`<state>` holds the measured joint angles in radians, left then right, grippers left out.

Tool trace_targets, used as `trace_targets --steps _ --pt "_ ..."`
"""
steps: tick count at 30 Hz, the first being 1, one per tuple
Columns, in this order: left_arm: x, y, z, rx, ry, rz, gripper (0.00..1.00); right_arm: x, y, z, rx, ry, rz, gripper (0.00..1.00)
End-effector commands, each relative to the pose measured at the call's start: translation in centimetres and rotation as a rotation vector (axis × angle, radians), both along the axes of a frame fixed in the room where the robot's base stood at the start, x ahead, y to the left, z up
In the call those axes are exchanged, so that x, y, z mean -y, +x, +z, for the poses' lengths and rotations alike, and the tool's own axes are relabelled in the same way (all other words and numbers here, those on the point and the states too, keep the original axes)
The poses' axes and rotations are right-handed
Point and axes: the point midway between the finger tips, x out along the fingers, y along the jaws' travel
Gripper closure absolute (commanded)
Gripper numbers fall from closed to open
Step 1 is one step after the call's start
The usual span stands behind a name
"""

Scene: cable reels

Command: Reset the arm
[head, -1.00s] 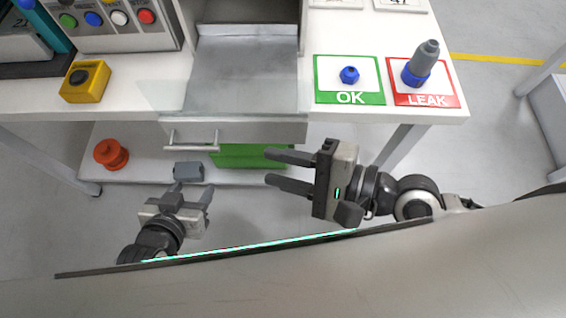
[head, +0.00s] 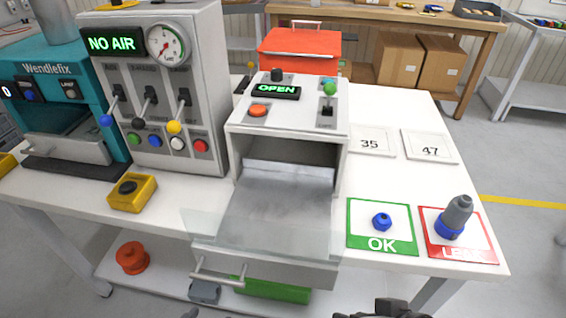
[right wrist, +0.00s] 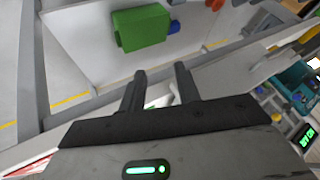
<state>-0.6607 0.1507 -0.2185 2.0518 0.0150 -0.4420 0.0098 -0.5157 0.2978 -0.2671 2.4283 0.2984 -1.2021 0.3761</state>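My right gripper shows in the right wrist view (right wrist: 160,82) with its two dark fingers apart and nothing between them. In the head view only a dark part of my right gripper shows at the bottom edge, right of centre, in front of the table. At the bottom edge on the left, a small dark piece, perhaps my left gripper, is barely in view; its fingers cannot be made out.
The white table (head: 390,180) holds a test box reading OPEN (head: 290,115) with an extended drawer (head: 270,215), a NO AIR panel (head: 155,90), and OK (head: 382,243) and LEAK (head: 430,245) cards bearing blue parts. An orange reel (head: 132,258) sits below.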

Motion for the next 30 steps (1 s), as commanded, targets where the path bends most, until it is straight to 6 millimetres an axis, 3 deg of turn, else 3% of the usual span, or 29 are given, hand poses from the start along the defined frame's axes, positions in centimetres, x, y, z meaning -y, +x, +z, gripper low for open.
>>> trace_targets --steps 6,12,30 --pt "0.1 0.0 0.1 0.000 -0.003 0.002 0.46 5.1 -1.8 -1.4 -0.081 -0.288 0.035 0.67" --pt "0.1 0.1 0.2 0.003 -0.004 0.004 0.46 8.7 -4.0 -2.2 -0.187 -0.459 0.067 0.67" --pt "0.1 -0.1 0.2 0.001 -0.004 0.003 0.46 4.6 1.4 -7.2 0.213 -0.339 0.054 0.67"
